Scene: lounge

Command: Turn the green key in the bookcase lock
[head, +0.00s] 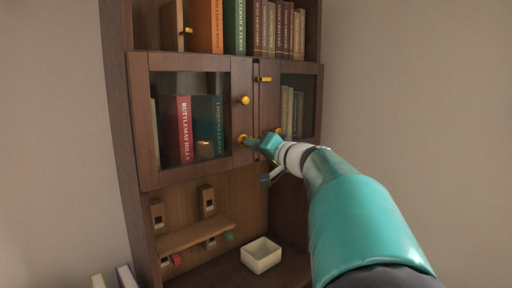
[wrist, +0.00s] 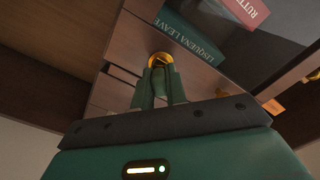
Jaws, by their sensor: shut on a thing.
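The bookcase (head: 119,130) has a left glass door (head: 140,120) with a round yellow lock (head: 243,140) low on its right stile. The lock shows as a gold ring in the wrist view (wrist: 161,57). My gripper (head: 256,144) is at this lock, its teal fingers pointing into the ring in the wrist view (wrist: 160,82). The fingers are shut on a small green thing, which I take to be the green key, at the lock face. The fingers hide most of it, so its turn angle cannot be told.
A yellow knob (head: 245,100) sits above the lock. The right door (head: 263,95) is close beside it. Below, a small shelf (head: 195,236) has red (head: 177,260) and green (head: 228,237) items under it. A white open box (head: 261,255) stands on the lower board.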

